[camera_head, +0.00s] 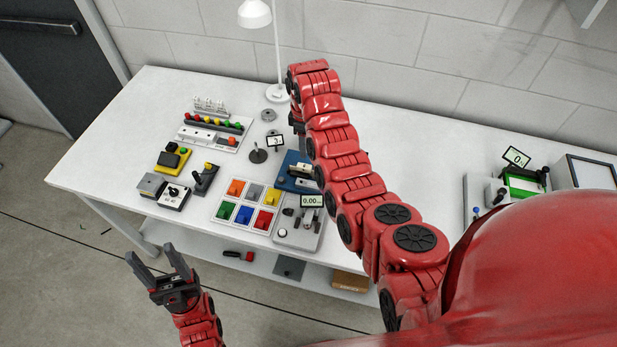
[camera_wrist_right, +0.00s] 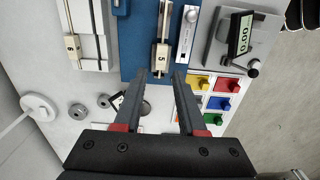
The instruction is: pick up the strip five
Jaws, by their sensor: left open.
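Strip five, a narrow light strip with a "5" label (camera_wrist_right: 161,58), stands on a blue fixture (camera_wrist_right: 137,30) in the right wrist view. In the head view the blue fixture (camera_head: 287,184) shows beside my right arm, which hides part of it. My right gripper (camera_wrist_right: 156,78) has its two dark fingers apart, with nothing held between them. Its tips are close to the lower end of strip five in the picture; I cannot tell the height gap. In the head view it is mostly hidden by the arm. My left gripper (camera_head: 158,262) is open and empty in front of the table.
Another labelled strip, "6" (camera_wrist_right: 72,46), is to the left in the right wrist view. A tray of coloured blocks (camera_head: 247,205), a scale with a 0.00 display (camera_head: 311,201) and a lamp (camera_head: 278,92) are near my right arm. Bare white tabletop (camera_head: 115,135) lies at the left.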

